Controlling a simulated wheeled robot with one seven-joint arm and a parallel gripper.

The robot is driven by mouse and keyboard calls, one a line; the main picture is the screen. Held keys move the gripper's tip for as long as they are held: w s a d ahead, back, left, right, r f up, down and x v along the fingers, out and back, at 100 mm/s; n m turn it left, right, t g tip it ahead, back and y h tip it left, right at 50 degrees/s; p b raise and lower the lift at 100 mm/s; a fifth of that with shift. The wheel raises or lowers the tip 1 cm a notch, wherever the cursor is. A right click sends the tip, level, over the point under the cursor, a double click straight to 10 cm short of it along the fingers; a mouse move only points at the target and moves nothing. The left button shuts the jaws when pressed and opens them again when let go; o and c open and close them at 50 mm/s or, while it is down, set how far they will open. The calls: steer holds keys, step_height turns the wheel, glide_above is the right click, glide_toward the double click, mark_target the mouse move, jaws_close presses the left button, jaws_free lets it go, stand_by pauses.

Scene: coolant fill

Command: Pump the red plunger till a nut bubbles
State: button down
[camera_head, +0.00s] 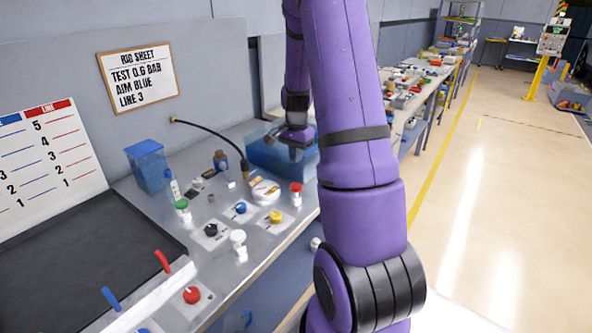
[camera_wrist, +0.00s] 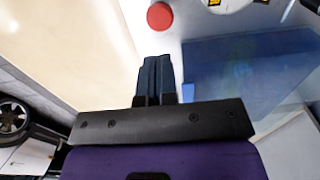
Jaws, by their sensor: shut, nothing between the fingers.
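A red-capped plunger (camera_head: 296,187) on a white base stands near the bench's front edge, just in front of the blue translucent tank (camera_head: 262,152). In the wrist view its round red cap (camera_wrist: 160,16) shows at the top, beyond my fingertips and apart from them. My gripper (camera_wrist: 157,60) is shut and empty, its dark fingers side by side. The tank (camera_wrist: 240,80) lies to their right in that view. In the head view my arm reaches over the tank and hides part of it. No nut or bubbles can be made out.
A white dish (camera_head: 265,196) sits left of the plunger. A green-capped plunger (camera_head: 181,204), a yellow knob (camera_head: 275,217), a blue knob (camera_head: 240,208) and a white knob (camera_head: 237,237) stand nearby. A black gooseneck (camera_head: 215,133) arches behind. Floor right of the bench is clear.

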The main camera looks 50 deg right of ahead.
mark_target(297, 186)
steer(key=shift+r, duration=1.1)
step_height(297, 186, up, 3)
steer(key=shift+d+f, duration=0.1)
steer(key=shift+f, duration=0.1)
step_height(297, 186, down, 14)
steer(key=shift+f, duration=0.1)
stand_by(0.5)
